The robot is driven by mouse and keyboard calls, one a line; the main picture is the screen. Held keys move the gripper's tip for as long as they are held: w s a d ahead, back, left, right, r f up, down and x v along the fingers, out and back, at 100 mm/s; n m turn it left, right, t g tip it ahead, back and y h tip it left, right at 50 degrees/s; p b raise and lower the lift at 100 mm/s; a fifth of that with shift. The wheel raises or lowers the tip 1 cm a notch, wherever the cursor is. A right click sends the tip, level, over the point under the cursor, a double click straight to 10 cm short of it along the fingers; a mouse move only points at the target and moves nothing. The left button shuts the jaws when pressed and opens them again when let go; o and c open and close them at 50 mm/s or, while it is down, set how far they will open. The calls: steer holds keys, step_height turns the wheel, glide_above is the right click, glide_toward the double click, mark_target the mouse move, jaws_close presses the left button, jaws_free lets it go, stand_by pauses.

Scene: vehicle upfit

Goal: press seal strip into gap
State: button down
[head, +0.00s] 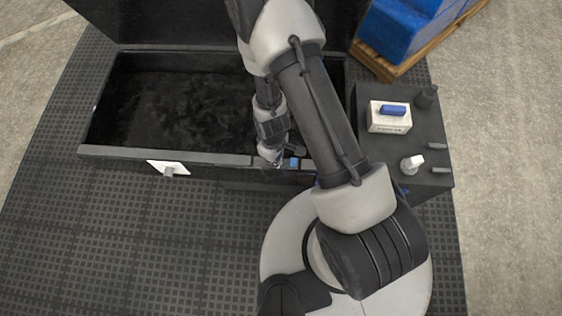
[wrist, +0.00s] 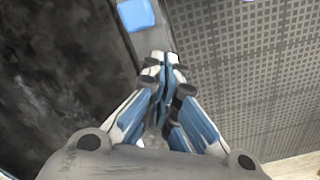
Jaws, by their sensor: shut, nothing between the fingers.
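My gripper (wrist: 160,60) is shut and empty, its fingertips together over or against the rim in the wrist view. A grey rim (head: 190,154) runs along the front of a black open box. It also shows in the wrist view (wrist: 151,43). A small blue piece (wrist: 137,15) lies on this rim just beyond the fingertips, apart from them in the picture. In the head view, blue (head: 294,163) shows on the rim beside my gripper. I cannot clearly tell the seal strip or the gap from the dark rim. Contact at the fingertips is unclear.
A white latch plate (head: 168,167) is on the box front. A black side table (head: 420,172) at right holds a white box (head: 388,117) with a blue item (head: 393,109), and a white-capped bottle (head: 411,164). A blue load (head: 405,30) sits on a pallet behind.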

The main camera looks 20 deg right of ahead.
steer(key=shift+w+a, duration=0.15)
steer(key=shift+a, duration=0.25)
steer(key=shift+r, duration=0.25)
step_height(320, 180, up, 8)
steer(key=p, duration=0.5)
steer(key=shift+f+p, duration=0.15)
steer(key=shift+p, duration=0.25)
